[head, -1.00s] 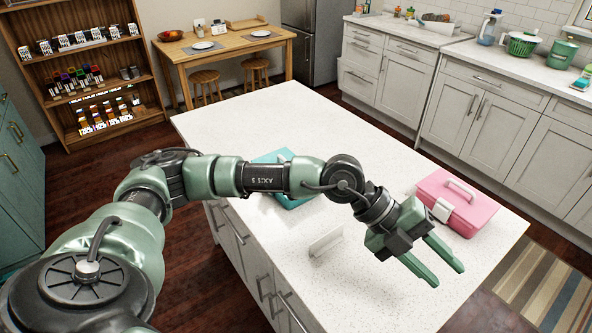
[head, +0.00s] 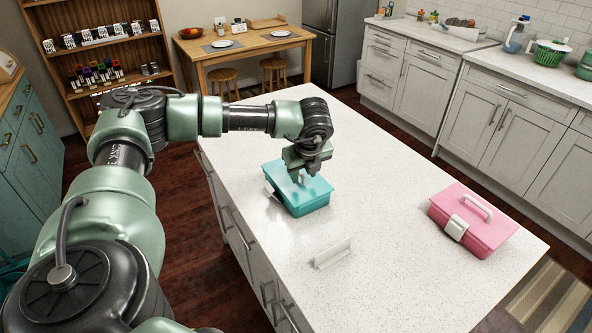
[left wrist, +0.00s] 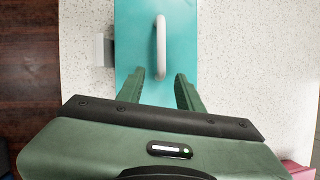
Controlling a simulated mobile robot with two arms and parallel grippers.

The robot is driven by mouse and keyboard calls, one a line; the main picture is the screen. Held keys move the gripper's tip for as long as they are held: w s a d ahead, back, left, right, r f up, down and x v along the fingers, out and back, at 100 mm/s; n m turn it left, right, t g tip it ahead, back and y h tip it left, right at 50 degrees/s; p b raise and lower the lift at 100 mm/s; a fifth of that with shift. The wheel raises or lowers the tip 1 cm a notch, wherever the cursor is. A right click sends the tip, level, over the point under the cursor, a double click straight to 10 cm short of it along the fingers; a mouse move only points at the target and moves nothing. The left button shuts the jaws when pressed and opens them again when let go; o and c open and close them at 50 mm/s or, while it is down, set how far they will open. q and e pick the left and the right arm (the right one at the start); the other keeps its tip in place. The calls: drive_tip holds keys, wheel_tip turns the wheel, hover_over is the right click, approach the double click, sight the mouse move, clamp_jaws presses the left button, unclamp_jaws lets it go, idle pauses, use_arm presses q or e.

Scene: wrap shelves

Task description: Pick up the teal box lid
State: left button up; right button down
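The teal box (head: 314,207) stands on the white island with its teal lid (head: 286,186) shut on top. A light handle runs along the lid, and a pale latch (head: 270,190) sits on its left side. My left gripper (head: 302,175) is above the lid, pointing down, and hides part of it. In the left wrist view the lid (left wrist: 135,28) fills the top middle. The left gripper's fingers (left wrist: 160,74) are open, one on each side of the near end of the white handle (left wrist: 160,38). Contact cannot be told. My right gripper is not in view.
A pink box (head: 473,224) with a light handle stands at the island's right. A small white holder (head: 332,253) stands near the front edge. The island top (head: 400,200) between the boxes is clear. A dining table and shelf stand behind.

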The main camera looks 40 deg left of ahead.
use_arm(q)
drive_tip(key=shift+x, duration=1.05)
drive_tip(key=shift+d, duration=0.1)
clamp_jaws()
